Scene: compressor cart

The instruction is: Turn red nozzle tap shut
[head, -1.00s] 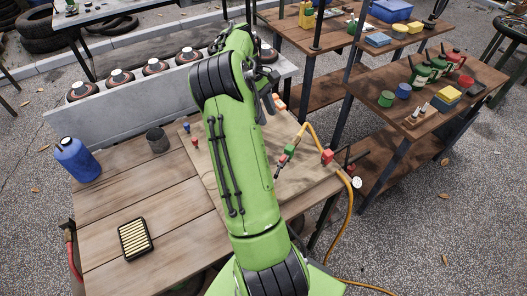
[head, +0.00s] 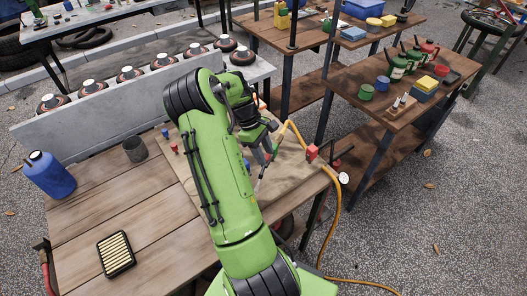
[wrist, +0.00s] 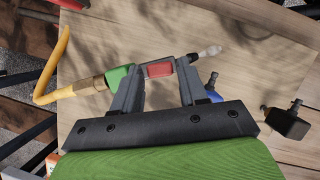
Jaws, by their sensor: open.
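The blow nozzle lies on the wooden board, with a green body (wrist: 121,78) and a yellow hose (wrist: 62,62) at its left in the wrist view. Its red tap (wrist: 159,70) shows between the fingertips of my gripper (wrist: 157,74). The fingers are open, one on each side of the red tap; I cannot tell whether they touch it. In the head view my gripper (head: 266,146) is over the board and hides most of the nozzle.
A red block (head: 312,152) with a gauge (head: 343,178) stands at the board's right edge. A blue jug (head: 48,174), a dark cup (head: 135,149) and a slatted filter (head: 116,254) are on the bench. A black fitting (wrist: 286,122) is right of my gripper.

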